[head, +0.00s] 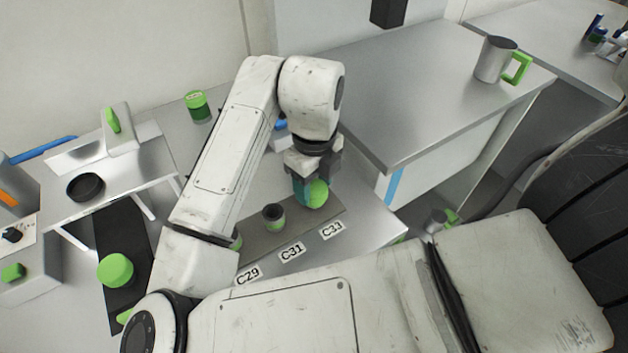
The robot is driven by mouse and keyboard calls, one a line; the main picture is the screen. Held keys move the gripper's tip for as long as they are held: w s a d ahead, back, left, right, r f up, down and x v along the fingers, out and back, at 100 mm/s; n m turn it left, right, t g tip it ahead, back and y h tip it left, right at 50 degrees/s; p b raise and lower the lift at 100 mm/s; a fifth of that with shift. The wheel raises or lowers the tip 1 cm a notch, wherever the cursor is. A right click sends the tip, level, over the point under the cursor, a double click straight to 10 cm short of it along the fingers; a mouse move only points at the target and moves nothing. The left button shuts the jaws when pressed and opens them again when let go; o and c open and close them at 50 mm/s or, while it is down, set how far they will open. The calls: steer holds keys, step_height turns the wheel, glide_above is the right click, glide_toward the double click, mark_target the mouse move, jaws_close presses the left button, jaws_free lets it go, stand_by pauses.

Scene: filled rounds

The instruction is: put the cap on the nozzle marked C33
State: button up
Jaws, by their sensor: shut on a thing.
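My gripper (309,185) points down at the right end of a grey strip (245,242). It is shut on a round green cap (318,194), partly covered by the fingers. The label C33 (332,230) lies in front of that end. The C33 nozzle is hidden behind the cap and gripper, so I cannot tell whether the cap touches it. A green nozzle with a dark top (274,215) stands behind the label C31 (292,250). Near the label C29 (247,275), only a sliver of green (236,241) shows beside my arm.
Another green cap (115,270) lies on a black mat (125,228) at the left. A metal stand (158,172) holds a dark round dish (85,187). A green-lidded jar (198,107) stands behind my arm. A raised grey counter (405,105) with a green-handled mug (497,60) borders the right.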

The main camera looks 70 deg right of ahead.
steer(key=o, duration=1.1)
steer(key=shift+o, duration=0.4)
steer(key=shift+o, duration=1.1)
steer(key=shift+r+p, duration=2.55)
steer(key=shift+r, duration=0.95)
